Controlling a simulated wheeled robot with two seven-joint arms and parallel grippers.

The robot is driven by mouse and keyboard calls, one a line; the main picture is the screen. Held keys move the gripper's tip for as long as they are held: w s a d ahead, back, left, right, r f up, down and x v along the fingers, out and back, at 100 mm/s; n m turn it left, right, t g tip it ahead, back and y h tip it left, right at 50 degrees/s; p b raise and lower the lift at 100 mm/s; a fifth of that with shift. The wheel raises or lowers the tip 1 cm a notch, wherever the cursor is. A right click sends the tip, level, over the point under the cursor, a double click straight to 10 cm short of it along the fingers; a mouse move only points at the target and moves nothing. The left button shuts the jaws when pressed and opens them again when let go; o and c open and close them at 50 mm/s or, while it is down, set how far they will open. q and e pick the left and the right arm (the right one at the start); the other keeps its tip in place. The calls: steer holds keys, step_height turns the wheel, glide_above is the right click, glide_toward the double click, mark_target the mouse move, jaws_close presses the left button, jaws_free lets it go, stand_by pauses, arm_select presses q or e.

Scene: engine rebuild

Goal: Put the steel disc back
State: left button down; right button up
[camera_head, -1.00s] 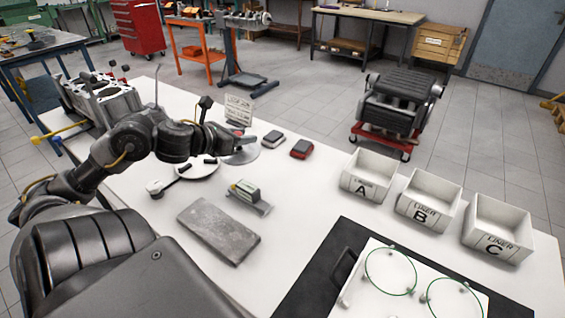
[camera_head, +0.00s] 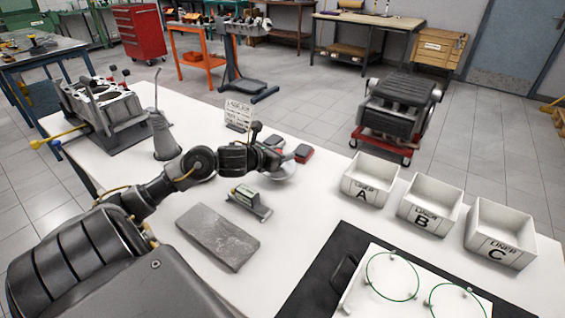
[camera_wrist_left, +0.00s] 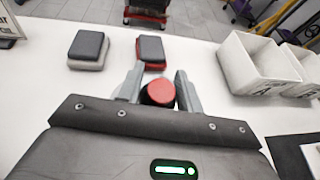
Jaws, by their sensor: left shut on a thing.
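The steel disc (camera_head: 284,173) is a pale, round plate at my left gripper (camera_head: 272,163), over the white table in the head view. In the left wrist view, the fingers of my left gripper (camera_wrist_left: 157,92) are closed on a red-topped round knob (camera_wrist_left: 158,92). The knob appears to be the disc's handle; most of the disc is hidden there by the gripper. I cannot tell whether the disc touches the table. My right gripper is in neither view.
Two small blocks, a dark-topped grey one (camera_wrist_left: 88,50) and a red-based one (camera_wrist_left: 151,52), lie just beyond the gripper. A grey slab (camera_head: 217,236) and a small gauge block (camera_head: 248,200) lie nearer. Bins A (camera_head: 368,186), B (camera_head: 428,210) and C (camera_head: 497,240) stand right.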

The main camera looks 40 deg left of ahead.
arm_select(q)
steer(key=f, duration=0.3)
steer(key=shift+w+d+f, duration=0.1)
steer(key=shift+w+f, duration=0.2)
steer(key=shift+f, duration=0.1)
steer(key=c, duration=1.3)
jaws_free()
steer(key=o, duration=0.4)
steer(key=shift+c, duration=0.2)
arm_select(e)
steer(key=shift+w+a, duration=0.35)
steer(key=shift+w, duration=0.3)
